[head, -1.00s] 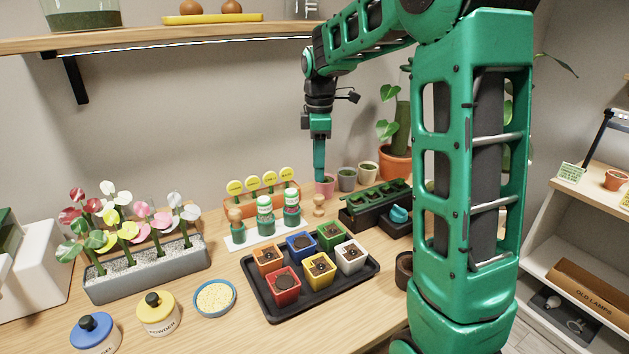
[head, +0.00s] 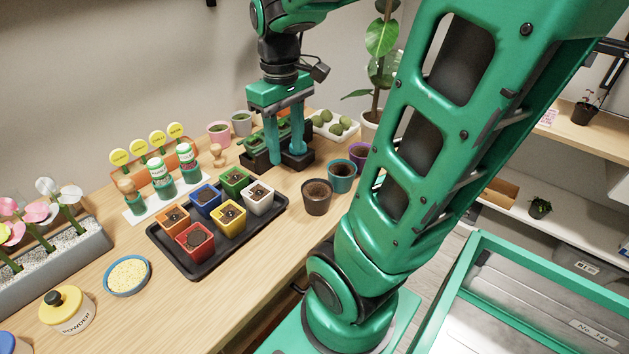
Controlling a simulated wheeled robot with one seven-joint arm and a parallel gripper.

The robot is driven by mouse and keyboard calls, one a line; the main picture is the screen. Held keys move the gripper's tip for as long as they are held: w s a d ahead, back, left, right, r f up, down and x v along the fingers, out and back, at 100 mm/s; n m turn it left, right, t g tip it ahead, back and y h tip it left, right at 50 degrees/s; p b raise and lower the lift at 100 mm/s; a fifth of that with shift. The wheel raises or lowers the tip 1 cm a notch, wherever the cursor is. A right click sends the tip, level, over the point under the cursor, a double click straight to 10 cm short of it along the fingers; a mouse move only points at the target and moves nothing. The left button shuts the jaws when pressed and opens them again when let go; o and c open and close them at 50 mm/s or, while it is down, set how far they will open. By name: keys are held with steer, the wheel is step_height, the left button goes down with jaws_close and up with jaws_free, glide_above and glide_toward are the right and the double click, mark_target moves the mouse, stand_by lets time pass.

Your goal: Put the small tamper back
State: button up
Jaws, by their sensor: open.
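A pale wooden knobbed piece (head: 217,155), which looks like a tamper, stands upright on the table behind the seedling tray. A second wooden-topped piece (head: 127,188) stands in a green cup at the left end of a white base (head: 139,212). I cannot tell from the picture which is the small tamper. My gripper (head: 287,155) is open and points down, its two teal fingers apart at the dark block (head: 262,160) to the right of the upright wooden piece. Nothing shows held between the fingers. The fingers hide part of the block; contact is unclear.
A black tray (head: 192,270) of coloured seedling pots is in front. Two green-and-white bottles (head: 160,172) share the white base. Yellow label discs (head: 157,138) rise behind.

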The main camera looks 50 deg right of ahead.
steer(key=s+f+m, duration=0.2)
steer(key=s+m, duration=0.1)
steer(key=s, duration=0.2)
steer(key=s+a+f+m, duration=0.1)
steer(key=s+f+m, duration=0.1)
steer(key=s, duration=0.3)
steer(key=shift+s+a+m, duration=0.15)
steer(key=shift+a+m, duration=0.1)
steer(key=shift+m, duration=0.15)
steer(key=shift+w+f, duration=0.4)
steer(key=shift+w, duration=0.4)
steer(key=shift+s+r, duration=0.1)
steer(key=shift+s, duration=0.05)
